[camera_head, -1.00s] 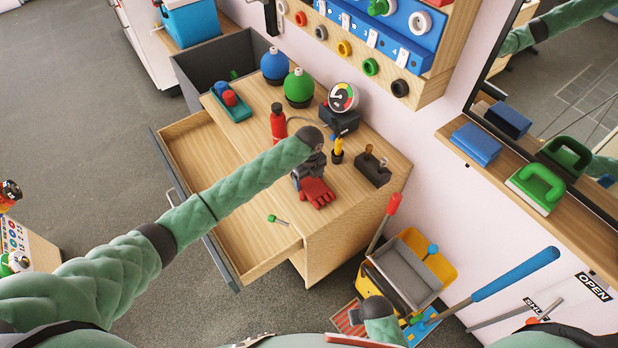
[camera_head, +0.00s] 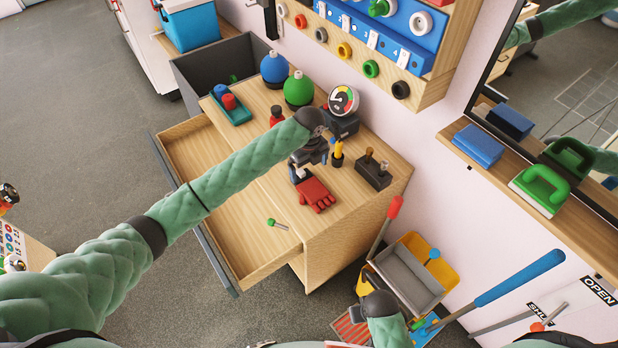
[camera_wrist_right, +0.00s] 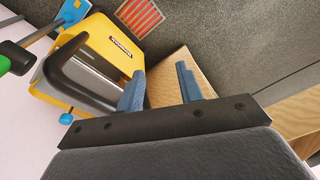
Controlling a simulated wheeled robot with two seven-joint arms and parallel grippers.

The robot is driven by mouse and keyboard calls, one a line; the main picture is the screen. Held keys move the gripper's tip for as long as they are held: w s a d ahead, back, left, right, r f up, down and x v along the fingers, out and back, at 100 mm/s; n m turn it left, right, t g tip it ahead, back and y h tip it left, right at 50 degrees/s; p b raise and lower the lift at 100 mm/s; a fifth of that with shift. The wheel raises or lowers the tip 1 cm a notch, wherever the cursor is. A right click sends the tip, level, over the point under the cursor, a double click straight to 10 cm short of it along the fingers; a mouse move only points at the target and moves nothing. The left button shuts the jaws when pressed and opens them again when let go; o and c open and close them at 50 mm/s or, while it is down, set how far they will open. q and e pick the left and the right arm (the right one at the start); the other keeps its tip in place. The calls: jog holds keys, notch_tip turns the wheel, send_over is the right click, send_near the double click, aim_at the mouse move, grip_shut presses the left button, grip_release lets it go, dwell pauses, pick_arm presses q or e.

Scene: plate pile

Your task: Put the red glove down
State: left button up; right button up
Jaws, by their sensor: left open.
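The red glove (camera_head: 317,194) lies on the wooden top of the drawer cabinet (camera_head: 330,222), near its front edge. My left gripper (camera_head: 297,174) is open just above and behind the glove's cuff end. Whether a fingertip still touches the glove is hard to tell. My right gripper (camera_wrist_right: 160,88) shows in the right wrist view with its two blue fingers apart and nothing between them. It is low in front of the cabinet, near the yellow bucket (camera_wrist_right: 97,45).
The cabinet's drawer (camera_head: 235,235) stands open, with a small green-tipped item (camera_head: 277,223) in it. A blue-handled tool (camera_head: 520,277) leans at the right.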

pick_arm(q)
jog(key=shift+r, duration=2.05)
pick_arm(e)
jog(key=shift+w+a+r, duration=0.1)
jog(key=shift+w+r, duration=0.05)
jog(key=shift+r, duration=1.5)
